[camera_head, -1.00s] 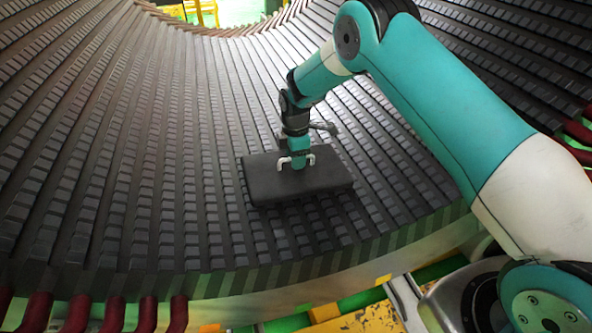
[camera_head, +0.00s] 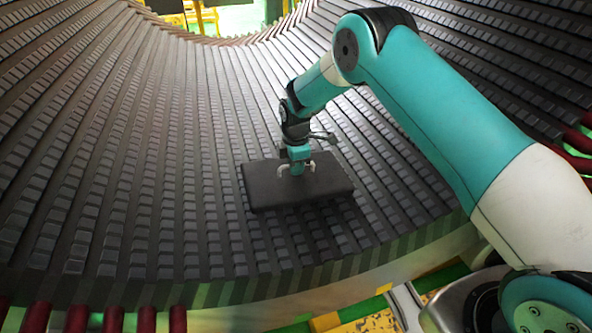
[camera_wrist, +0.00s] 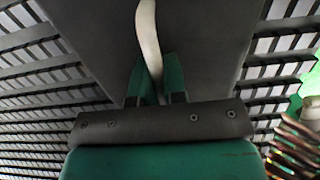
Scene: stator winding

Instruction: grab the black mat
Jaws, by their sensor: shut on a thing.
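The black mat (camera_head: 315,187) is a thick dark rectangular slab with a pale handle on its upper face. It is at the middle of the head view, against the ribbed stator surface. My gripper (camera_head: 297,168) is above the mat's middle, shut on the pale handle. In the wrist view the mat (camera_wrist: 195,50) fills the upper middle. The white handle (camera_wrist: 149,40) runs down between the two green fingers of my gripper (camera_wrist: 154,82). The mat's underside is hidden, so I cannot tell whether it touches the ribs.
The curved stator (camera_head: 150,150) with rows of dark ribs surrounds the mat on all sides. Red tubes (camera_head: 112,318) line its lower left edge, and more (camera_head: 578,140) are at the right. A yellow and green floor area (camera_head: 350,312) lies below the stator's front edge.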

